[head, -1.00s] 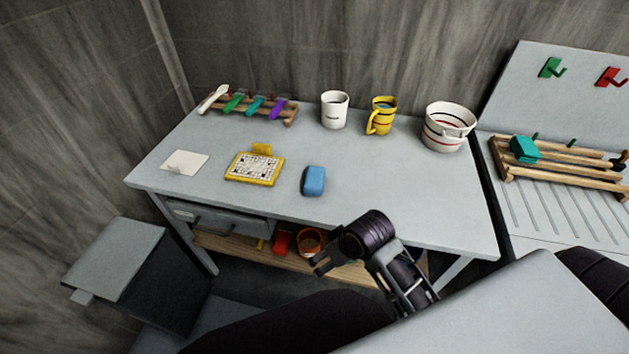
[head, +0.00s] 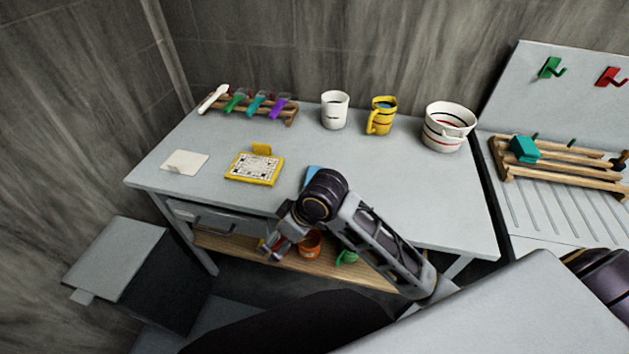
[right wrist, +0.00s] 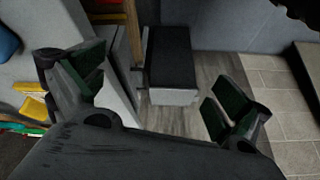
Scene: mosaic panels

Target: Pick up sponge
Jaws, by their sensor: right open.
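A blue rounded block that looks like the sponge (head: 312,174) lies on the grey table (head: 390,205), near its front edge. In the head view my right arm hides most of it. A blue piece, probably the same block, shows at the left edge of the right wrist view (right wrist: 8,42). My right gripper (head: 276,246) is in front of the table's front edge, apart from the block, to its lower left in the picture. In the right wrist view its two fingers (right wrist: 152,88) stand wide apart with nothing between them. My left gripper is not in view.
A yellow-framed panel (head: 254,168) and a white card (head: 184,162) lie left of the block. A white cup (head: 334,110), a yellow mug (head: 381,116) and a striped bowl (head: 448,128) stand behind. Below is a wooden shelf (head: 235,248) with an orange pot (head: 309,243).

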